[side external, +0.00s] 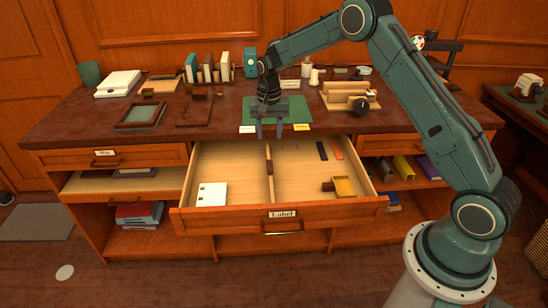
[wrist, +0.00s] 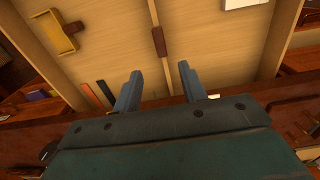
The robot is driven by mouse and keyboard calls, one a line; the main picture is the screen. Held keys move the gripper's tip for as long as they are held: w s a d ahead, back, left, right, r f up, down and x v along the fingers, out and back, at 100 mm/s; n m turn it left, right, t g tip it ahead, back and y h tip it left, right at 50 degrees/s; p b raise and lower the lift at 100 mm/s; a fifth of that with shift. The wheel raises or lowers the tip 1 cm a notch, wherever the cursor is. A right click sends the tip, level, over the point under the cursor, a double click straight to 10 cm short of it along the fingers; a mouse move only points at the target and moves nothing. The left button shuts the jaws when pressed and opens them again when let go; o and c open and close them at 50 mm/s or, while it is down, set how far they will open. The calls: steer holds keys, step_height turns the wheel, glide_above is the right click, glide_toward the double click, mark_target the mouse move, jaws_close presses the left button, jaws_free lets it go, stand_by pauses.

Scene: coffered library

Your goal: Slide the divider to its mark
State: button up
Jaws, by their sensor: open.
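The divider (side external: 270,185) is a thin wooden partition running front to back inside the open drawer (side external: 230,221). A dark brown grip piece (side external: 269,167) sits on it. In the wrist view the divider (wrist: 153,12) and its brown grip (wrist: 160,42) lie just beyond my fingertips, roughly in line with the gap between them. My gripper (side external: 269,131) points down above the back of the drawer, near the desk edge. Its two fingers are apart and empty in the wrist view (wrist: 160,72), and it appears clear of the divider. I cannot make out the mark.
The left compartment holds a white pad (side external: 209,194). The right compartment holds a black strip (side external: 322,150), an orange strip (side external: 337,148), a yellow tray (side external: 345,187) and a brown block (side external: 328,187). A green mat (side external: 290,104) and wooden items stand on the desktop behind my gripper.

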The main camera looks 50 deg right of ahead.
mark_target(270, 165)
step_height(270, 165, down, 12)
steer(key=shift+f, duration=0.1)
stand_by(0.5)
jaws_close()
